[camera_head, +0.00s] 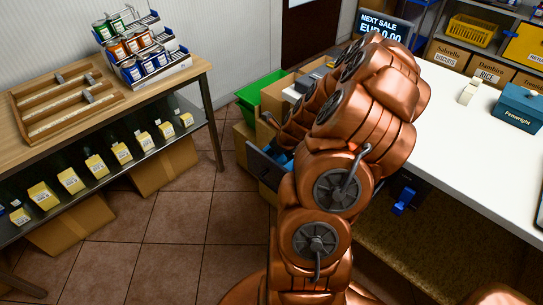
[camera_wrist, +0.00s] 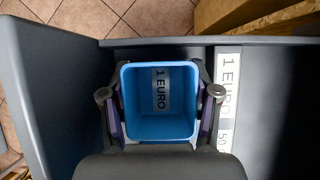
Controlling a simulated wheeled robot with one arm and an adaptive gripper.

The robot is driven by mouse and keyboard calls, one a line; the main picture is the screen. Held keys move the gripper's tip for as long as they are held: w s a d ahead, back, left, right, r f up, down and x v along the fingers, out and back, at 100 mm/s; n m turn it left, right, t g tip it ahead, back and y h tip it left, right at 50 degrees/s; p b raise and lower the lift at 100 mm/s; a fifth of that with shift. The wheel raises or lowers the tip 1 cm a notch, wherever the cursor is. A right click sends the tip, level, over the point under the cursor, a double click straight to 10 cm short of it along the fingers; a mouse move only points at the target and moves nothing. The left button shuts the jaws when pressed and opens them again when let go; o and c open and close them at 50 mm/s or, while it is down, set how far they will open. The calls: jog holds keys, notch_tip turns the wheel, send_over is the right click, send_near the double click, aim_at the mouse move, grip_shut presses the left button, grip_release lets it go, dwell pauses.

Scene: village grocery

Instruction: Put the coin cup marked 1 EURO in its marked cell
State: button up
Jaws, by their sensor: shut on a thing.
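The coin cup marked 1 EURO (camera_wrist: 176,122) is a square blue cup with its label inside, seen from above in the wrist view. My gripper (camera_wrist: 160,108) is shut on it, one finger on each side. The cup is empty and inside the outline of a dark grey drawer (camera_wrist: 275,42). A white label strip (camera_wrist: 228,85) lies right of the cup; its 1 EURO mark is beside the cup and a 50 mark is lower. Whether the cup touches the drawer floor cannot be told. In the head view my arm mostly hides the drawer (camera_head: 262,166).
A white counter (camera_head: 470,140) is on the right, with a teal box (camera_head: 519,107) on it. A green crate (camera_head: 262,92) and cardboard boxes are behind the drawer. A wooden table (camera_head: 185,75) with a wooden tray stands at left. Tiled floor between is clear.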

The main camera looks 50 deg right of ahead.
jog(key=shift+f, duration=0.9)
jog(key=o, duration=0.7)
jog(key=shift+f, duration=0.15)
jog(key=shift+v, duration=0.9)
jog(key=shift+b+v, duration=0.75)
jog(key=shift+v, duration=4.5)
jog(key=shift+w, duration=0.1)
